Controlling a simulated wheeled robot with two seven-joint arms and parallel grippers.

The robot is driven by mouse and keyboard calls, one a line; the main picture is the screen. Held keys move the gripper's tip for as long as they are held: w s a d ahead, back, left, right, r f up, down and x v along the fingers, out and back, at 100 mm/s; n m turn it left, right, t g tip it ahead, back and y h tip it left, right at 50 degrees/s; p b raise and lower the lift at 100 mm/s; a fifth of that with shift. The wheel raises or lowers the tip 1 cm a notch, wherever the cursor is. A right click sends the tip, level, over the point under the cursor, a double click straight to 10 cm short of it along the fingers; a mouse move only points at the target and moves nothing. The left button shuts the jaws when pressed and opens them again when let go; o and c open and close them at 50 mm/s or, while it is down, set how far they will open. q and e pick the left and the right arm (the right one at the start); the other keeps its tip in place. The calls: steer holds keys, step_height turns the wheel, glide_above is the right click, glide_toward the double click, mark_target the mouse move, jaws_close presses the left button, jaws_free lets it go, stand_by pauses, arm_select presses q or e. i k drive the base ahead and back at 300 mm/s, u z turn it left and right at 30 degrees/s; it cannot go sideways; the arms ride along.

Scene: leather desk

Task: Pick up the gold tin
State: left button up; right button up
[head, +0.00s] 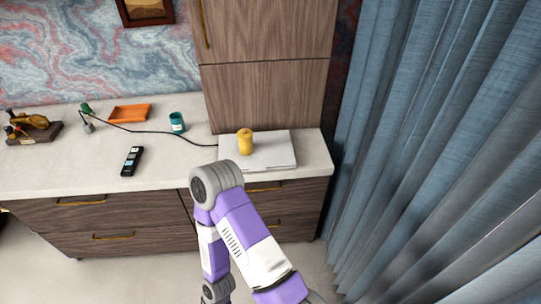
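A gold-yellow upright cylinder, which looks like the gold tin (245,142), stands on a flat pale silver slab (275,152) near the right end of the counter. The tin is in full view with nothing touching its sides. One of my purple and white arms rises from the bottom of the head view and bends in front of the counter's front edge, below the tin. Neither of my grippers shows.
The pale counter (75,160) also holds a black remote (131,161), a teal cup (177,122), an orange tray (129,113) and a dark cable. A wooden cabinet (265,95) stands behind the slab. Blue curtains (430,130) hang at right.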

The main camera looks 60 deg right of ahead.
mark_target(246, 148)
steer(key=k, duration=0.1)
steer(key=z, duration=1.4)
